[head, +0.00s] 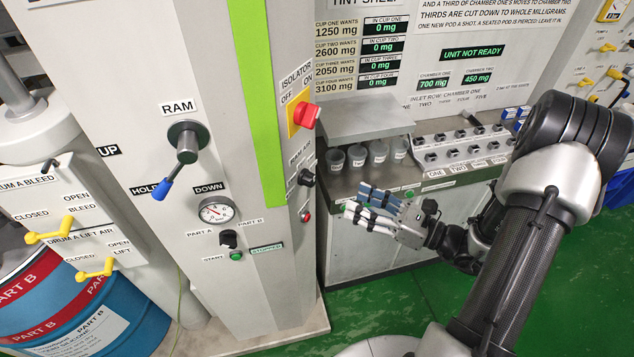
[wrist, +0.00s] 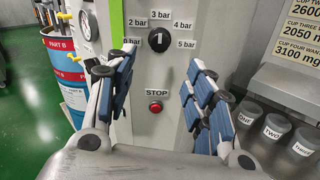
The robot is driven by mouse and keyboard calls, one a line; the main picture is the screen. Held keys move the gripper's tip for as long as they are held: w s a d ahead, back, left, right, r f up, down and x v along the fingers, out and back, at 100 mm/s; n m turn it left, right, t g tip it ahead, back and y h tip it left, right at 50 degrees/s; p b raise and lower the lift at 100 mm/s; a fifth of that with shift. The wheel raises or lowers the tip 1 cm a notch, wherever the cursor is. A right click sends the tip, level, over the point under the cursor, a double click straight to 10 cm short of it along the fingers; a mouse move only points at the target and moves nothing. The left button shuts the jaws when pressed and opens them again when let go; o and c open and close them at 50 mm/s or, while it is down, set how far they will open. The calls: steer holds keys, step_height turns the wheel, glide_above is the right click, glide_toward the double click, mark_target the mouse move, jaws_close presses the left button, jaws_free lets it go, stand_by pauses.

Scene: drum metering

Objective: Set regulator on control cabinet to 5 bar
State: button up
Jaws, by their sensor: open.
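The regulator is a round black knob (wrist: 158,40) on the narrow side face of the grey control cabinet (head: 150,60). It also shows edge-on in the head view (head: 306,177). Bar labels ring it: 2 bar at upper left, 3 bar on top, 4 bar (wrist: 184,26) and 5 bar (wrist: 185,44) on the right. Its white mark stands about upright, in line with 3 bar. My gripper (head: 355,200) is open and empty, to the right of the knob and apart from it. In the wrist view, the blue-padded fingers (wrist: 155,85) spread below and either side of the knob.
A red STOP button (wrist: 155,107) sits below the knob. The red isolator switch (head: 307,115) juts out above it. Labelled cups (head: 377,152) stand on the tint shelf counter behind my gripper. A blue drum (head: 80,315) stands at left. Green floor is partly clear.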

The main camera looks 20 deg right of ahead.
mark_target(314, 182)
steer(key=x, duration=1.2)
steer(key=shift+a, duration=0.1)
steer(key=c, duration=1.1)
